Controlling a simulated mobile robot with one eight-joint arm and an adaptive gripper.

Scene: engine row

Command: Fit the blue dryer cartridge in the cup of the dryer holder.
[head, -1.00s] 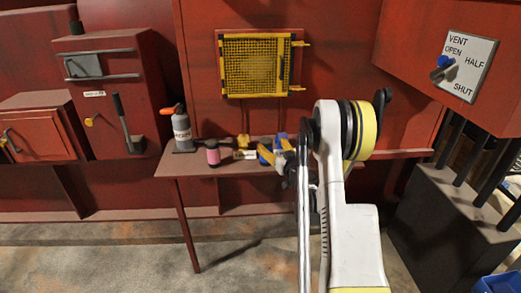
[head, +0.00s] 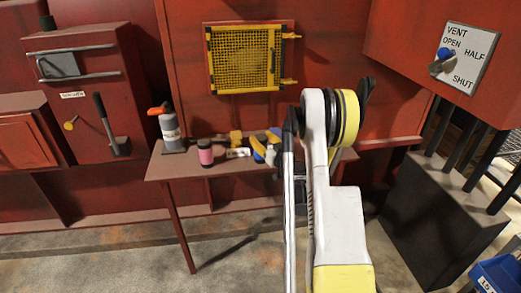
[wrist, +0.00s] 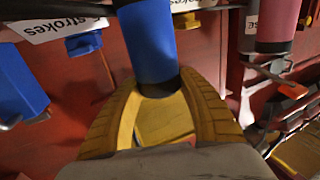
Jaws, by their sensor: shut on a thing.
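The blue dryer cartridge (wrist: 148,40) is a blue cylinder with a dark end, seen in the wrist view. My gripper (wrist: 160,92) has its two yellow fingers shut on it, around the dark end. The cartridge runs up out of that picture, so its far end is hidden. I cannot make out the cup of the dryer holder for sure in either view.
A brown table (head: 180,170) stands against the red wall. On it are a grey canister (head: 170,130) with an orange top and a pink cylinder (head: 205,153). A yellow mesh guard (head: 243,57) hangs above. A valve sign (head: 463,55) and a dark cabinet (head: 430,225) are at right.

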